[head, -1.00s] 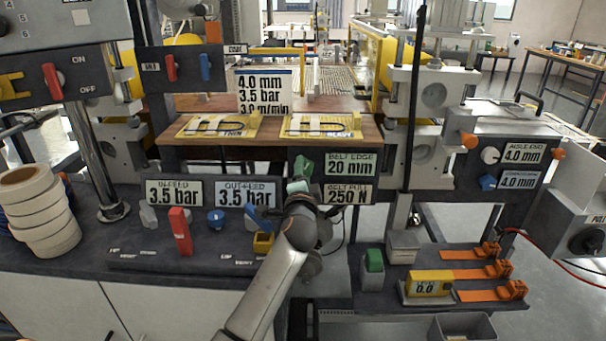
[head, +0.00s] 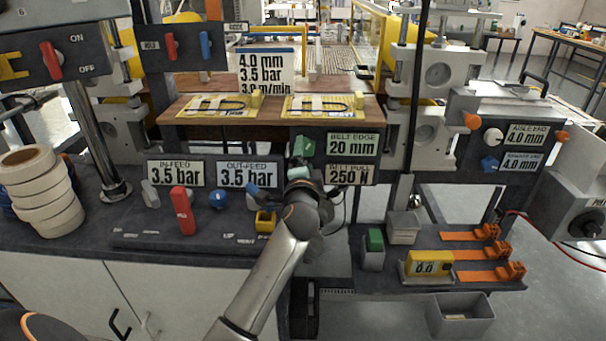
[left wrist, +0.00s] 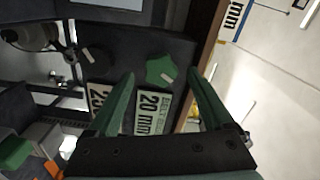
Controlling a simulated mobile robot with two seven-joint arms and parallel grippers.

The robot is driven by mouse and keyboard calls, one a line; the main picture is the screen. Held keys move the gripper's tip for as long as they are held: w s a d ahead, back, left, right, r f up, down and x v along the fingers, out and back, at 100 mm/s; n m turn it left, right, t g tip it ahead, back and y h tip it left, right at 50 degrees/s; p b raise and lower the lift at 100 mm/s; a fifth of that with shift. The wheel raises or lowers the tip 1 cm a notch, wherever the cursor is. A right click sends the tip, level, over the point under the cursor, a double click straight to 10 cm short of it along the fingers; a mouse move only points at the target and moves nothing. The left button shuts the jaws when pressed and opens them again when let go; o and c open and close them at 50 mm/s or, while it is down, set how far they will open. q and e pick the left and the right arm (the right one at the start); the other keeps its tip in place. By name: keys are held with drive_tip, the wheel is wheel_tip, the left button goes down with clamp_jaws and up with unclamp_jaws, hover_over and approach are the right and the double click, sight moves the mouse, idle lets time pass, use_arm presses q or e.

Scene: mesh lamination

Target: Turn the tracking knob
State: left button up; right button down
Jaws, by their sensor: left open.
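A green lobed knob (head: 305,146), which seems to be the tracking knob, sits on the dark panel beside the "BELT EDGE 20 mm" display (head: 352,144). My left gripper (head: 298,173) is just below and in front of it in the head view, its green fingers partly hidden by my wrist. In the left wrist view the gripper (left wrist: 161,73) is open and empty, its fingers apart. The knob (left wrist: 160,71) shows between the fingertips, with a pale line on its face. I cannot tell how much depth lies between them. My right gripper is not in view.
A black knob (left wrist: 98,58) is near the green one, and the "250 N" display (head: 348,175) is below "BELT EDGE". A wooden shelf (head: 270,137) with yellow samples is just above. Left are a red lever (head: 182,210) and a blue knob (head: 217,199); lower right stands a yellow level box (head: 428,263).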

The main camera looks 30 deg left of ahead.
use_arm(q)
drive_tip(key=v, duration=1)
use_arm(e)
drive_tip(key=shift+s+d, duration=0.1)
use_arm(q)
drive_tip(key=shift+s+d, duration=0.1)
drive_tip(key=shift+d, duration=0.05)
